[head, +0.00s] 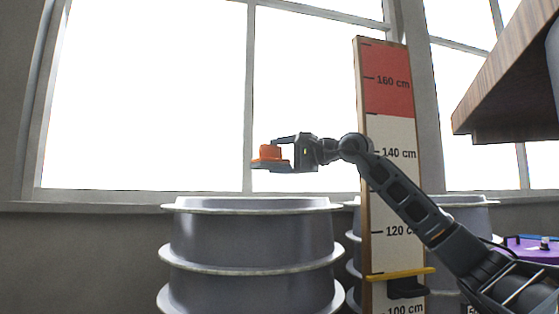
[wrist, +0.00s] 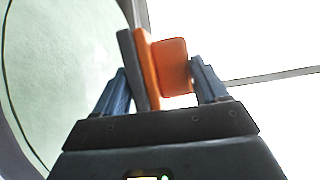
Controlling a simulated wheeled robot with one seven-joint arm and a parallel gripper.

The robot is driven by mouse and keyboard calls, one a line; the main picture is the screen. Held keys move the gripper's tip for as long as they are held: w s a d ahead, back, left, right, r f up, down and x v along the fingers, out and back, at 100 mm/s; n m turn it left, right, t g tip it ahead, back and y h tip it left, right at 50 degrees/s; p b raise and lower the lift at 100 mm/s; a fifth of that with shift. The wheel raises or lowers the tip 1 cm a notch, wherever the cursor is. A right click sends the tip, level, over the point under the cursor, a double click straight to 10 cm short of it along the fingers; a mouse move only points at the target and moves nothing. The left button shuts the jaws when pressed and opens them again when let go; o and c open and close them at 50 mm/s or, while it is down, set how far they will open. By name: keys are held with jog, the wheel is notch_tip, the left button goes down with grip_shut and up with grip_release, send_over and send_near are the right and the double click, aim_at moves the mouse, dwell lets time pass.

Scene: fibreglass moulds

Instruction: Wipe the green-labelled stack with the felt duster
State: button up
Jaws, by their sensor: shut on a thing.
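The felt duster (head: 270,152) has an orange handle and a dark grey felt pad on its underside. My gripper (head: 274,154) is shut on it and holds it level above a stack of grey flanged moulds (head: 250,236), with a gap between the pad and the stack's top rim. In the wrist view the duster (wrist: 172,66) sits between the two fingers (wrist: 160,84). A pale green round surface (wrist: 62,65) fills the left of that view beside the pad. No green label shows on the near stack's visible side.
A tall height board (head: 388,190) with a yellow slider (head: 400,274) stands right of the near stack, close to my arm. Another grey stack (head: 470,214) is partly hidden behind it. A wooden shelf (head: 510,90) overhangs at upper right. A purple surface (head: 530,250) lies at far right.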

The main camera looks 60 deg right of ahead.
jog(key=shift+r, duration=0.1)
jog(key=shift+r+p, duration=0.45)
jog(key=shift+r, duration=0.95)
